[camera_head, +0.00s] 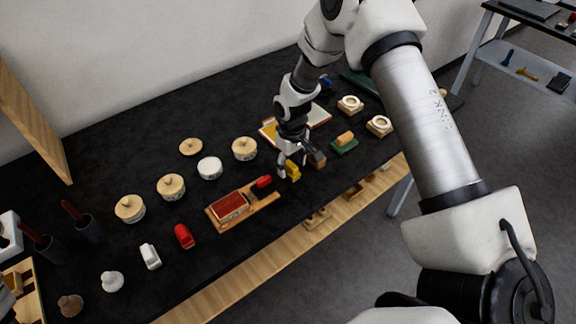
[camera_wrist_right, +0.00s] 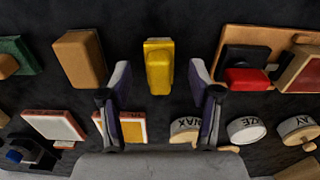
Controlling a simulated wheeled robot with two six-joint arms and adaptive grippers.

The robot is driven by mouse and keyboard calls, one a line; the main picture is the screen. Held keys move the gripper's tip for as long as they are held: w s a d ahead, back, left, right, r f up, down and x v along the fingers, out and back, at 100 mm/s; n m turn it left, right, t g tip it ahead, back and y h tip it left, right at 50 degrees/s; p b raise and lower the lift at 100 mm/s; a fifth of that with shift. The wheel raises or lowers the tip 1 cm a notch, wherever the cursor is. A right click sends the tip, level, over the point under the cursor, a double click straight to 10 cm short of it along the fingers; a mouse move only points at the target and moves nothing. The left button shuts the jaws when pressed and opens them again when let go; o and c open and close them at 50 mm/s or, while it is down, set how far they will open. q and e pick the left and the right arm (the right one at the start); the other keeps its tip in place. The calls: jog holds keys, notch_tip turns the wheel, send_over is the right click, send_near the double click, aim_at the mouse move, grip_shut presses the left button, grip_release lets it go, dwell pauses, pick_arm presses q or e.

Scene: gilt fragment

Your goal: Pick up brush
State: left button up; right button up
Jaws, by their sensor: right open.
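My right gripper (camera_head: 289,166) is open above the black table top, close to a small yellow block-like object (camera_head: 293,171). In the right wrist view, the yellow object (camera_wrist_right: 159,66) shows between and beyond the two spread fingers of the gripper (camera_wrist_right: 161,76), with a gap on each side. It has a raised narrower part on a wider base. I see no bristles on it, so I cannot tell whether it is the brush. Two dark cups (camera_head: 90,231) at the left hold items with red-brown handles. My left gripper does not show clearly.
A brown block (camera_wrist_right: 80,57) lies close to the left finger in the wrist view. A wooden tray (camera_head: 262,201) with red items is near the yellow object. Lidded jars (camera_head: 171,187) stand farther left. The table's wooden front edge (camera_head: 281,253) is nearby.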

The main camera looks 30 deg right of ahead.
jog(key=shift+w+f, duration=0.2)
jog(key=shift+f, duration=0.45)
jog(key=shift+w+f, duration=0.15)
jog(key=shift+f, duration=0.45)
jog(key=shift+s+r, duration=0.1)
jog(key=shift+s, duration=0.1)
jog(key=c, duration=1.2)
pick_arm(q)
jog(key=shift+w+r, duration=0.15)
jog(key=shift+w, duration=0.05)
pick_arm(e)
jog(key=shift+r, duration=0.1)
